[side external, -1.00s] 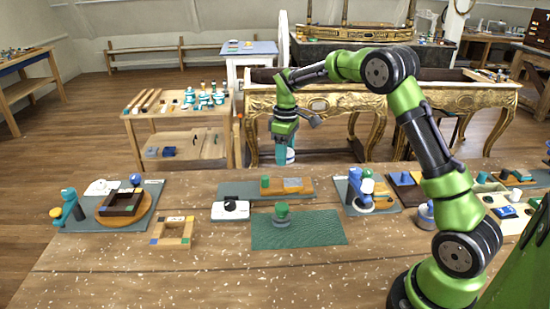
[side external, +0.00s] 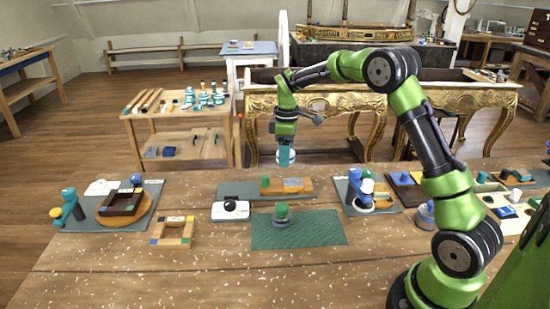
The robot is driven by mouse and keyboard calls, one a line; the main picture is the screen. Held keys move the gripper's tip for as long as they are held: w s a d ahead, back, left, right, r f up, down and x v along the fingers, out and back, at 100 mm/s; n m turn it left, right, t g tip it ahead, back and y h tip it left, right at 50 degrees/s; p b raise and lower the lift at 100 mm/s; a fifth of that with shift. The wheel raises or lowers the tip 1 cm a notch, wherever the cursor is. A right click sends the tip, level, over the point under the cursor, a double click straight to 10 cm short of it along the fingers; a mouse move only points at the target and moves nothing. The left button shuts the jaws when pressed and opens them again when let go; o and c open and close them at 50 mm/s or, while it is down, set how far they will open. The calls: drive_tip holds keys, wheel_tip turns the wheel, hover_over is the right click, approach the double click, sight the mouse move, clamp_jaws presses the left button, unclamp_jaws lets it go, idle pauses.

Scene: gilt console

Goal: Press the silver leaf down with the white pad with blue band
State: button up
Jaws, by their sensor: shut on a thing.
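My gripper (side external: 284,146) points down in the air above the far side of the workbench. It is shut on the white pad with blue band (side external: 286,158), which hangs below the fingers. The silver leaf looks to be the pale grey square (side external: 293,184) on the orange-brown block (side external: 275,193). This block lies on a grey-green mat (side external: 235,190). The pad appears above and behind the block, apart from it; the exact gap cannot be told from this view.
A green knob (side external: 265,183) stands at the block's left end. Nearby are a white device with a black knob (side external: 231,208), a dark green mat (side external: 325,228) with a green-topped piece (side external: 281,212), and a blue fixture (side external: 358,190). The bench front (side external: 200,280) is clear.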

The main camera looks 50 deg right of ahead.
sight(301, 182)
drive_tip(key=n, duration=0.6)
drive_tip(key=shift+a, duration=0.1)
drive_tip(key=shift+f, duration=3.85)
drive_tip(key=shift+s+r, duration=0.1)
drive_tip(key=shift+s+d, duration=1.65)
drive_tip(key=shift+d, duration=0.1)
drive_tip(key=shift+w+a, duration=1.7)
drive_tip(key=shift+w, duration=0.05)
drive_tip(key=shift+s+d, duration=1.7)
drive_tip(key=shift+s, duration=0.2)
drive_tip(key=shift+n, duration=0.3)
drive_tip(key=shift+w+a, duration=1.85)
drive_tip(key=shift+s+d, duration=1.8)
wheel_tip(301, 182, up, 8)
drive_tip(key=shift+f, duration=0.25)
